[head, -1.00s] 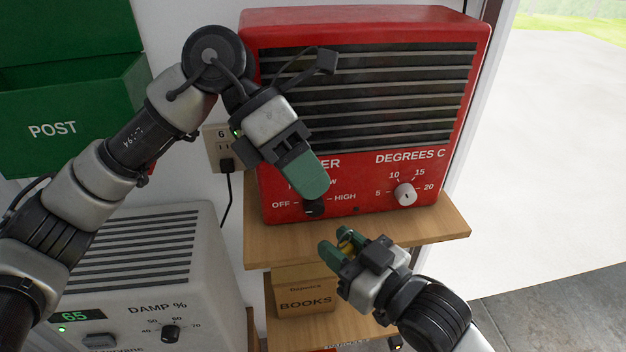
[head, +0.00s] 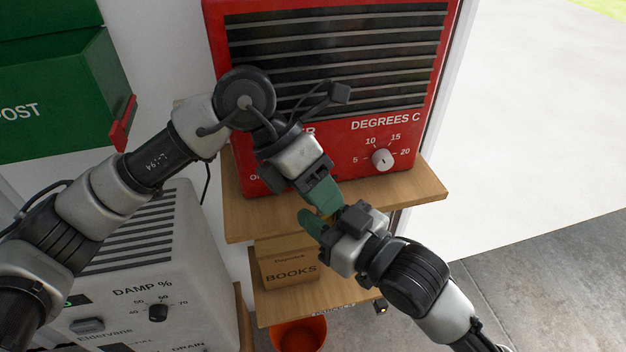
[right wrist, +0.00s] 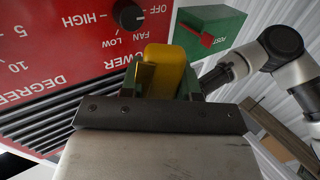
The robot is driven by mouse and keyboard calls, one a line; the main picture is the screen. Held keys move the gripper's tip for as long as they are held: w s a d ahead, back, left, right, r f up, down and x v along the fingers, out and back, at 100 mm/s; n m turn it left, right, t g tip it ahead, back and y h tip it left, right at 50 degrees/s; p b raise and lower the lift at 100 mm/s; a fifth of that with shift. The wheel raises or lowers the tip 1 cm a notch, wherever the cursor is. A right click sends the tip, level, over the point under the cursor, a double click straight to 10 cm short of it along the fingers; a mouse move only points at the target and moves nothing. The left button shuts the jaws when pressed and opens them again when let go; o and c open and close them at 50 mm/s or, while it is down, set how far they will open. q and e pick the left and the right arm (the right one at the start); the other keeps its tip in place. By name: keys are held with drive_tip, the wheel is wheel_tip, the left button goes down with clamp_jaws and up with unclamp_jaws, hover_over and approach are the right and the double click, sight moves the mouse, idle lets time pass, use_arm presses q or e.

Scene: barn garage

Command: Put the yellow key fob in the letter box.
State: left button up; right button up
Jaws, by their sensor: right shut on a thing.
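The yellow key fob (right wrist: 165,72) is held between the green fingers of my right gripper (right wrist: 162,88) in the right wrist view. In the head view my right gripper (head: 326,219) is in front of the wooden shelf, and the fob is mostly hidden. My left gripper (head: 324,194) points down, close by the right fingertips; I cannot tell whether they touch or whether its jaws are open. The green letter box (head: 60,105), marked POST, is on the wall at upper left with its lid raised. It also shows in the right wrist view (right wrist: 205,24).
A red heater (head: 415,80) stands on the wooden shelf (head: 415,187) behind the grippers. A white dehumidifier (head: 150,255) stands at lower left. An orange bucket (head: 298,335) is below. Open floor lies at right.

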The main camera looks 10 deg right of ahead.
use_arm(q)
drive_tip(key=shift+c, duration=0.2)
clamp_jaws()
use_arm(e)
drive_tip(key=o, duration=1)
